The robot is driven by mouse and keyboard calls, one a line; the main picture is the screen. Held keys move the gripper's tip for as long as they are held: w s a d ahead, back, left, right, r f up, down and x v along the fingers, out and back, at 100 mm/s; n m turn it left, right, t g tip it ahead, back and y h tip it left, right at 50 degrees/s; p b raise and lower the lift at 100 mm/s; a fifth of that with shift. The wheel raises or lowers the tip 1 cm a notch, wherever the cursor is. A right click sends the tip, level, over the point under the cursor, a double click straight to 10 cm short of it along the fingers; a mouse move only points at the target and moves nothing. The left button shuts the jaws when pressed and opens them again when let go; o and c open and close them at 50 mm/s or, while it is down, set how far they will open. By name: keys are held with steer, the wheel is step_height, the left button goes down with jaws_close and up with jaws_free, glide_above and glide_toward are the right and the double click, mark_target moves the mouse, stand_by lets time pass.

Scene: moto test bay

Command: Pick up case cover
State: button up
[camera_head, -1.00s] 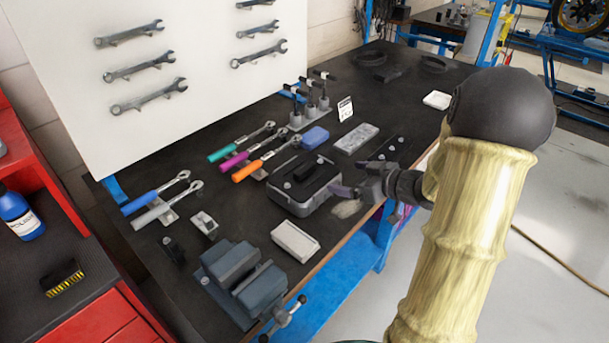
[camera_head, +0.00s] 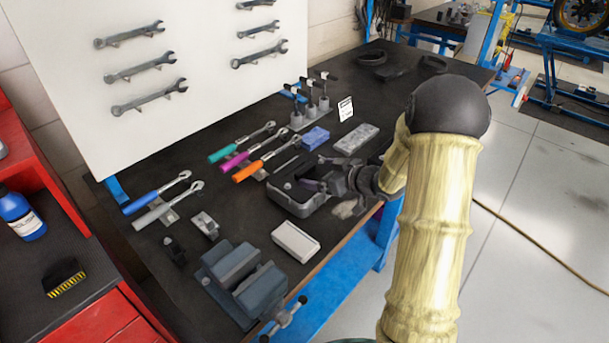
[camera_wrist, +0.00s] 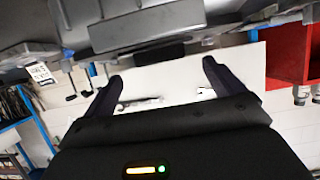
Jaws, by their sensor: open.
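The case cover (camera_head: 290,200) is a dark grey, box-shaped piece on the workbench. Its left end and front side show in the head view; the gripper hides much of its top. My gripper (camera_head: 318,180) is over its right part. In the wrist view the cover (camera_wrist: 108,35) fills the top of the picture, with a black handle bar (camera_wrist: 145,58) across it. My gripper (camera_wrist: 161,70) shows there with its two dark fingers apart, at either side below the bar. Nothing is between the fingers; I cannot tell whether they touch the cover.
Ratchets with coloured handles (camera_head: 262,165) lie behind the cover. A blue block (camera_head: 315,138) and a grey block (camera_head: 357,138) are beyond it. A white box (camera_head: 295,241) and a vise (camera_head: 240,282) are nearer. The dark benchtop (camera_head: 140,260) has bare patches.

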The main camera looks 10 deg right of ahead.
mark_target(307, 169)
steer(key=p+x, duration=0.1)
steer(key=x, duration=0.3)
steer(key=shift+w+a+f, duration=0.1)
steer(key=shift+w+a, duration=0.1)
steer(key=shift+w, duration=0.15)
steer(key=c, duration=1.4)
step_height(307, 169, up, 10)
steer(key=shift+r, duration=0.1)
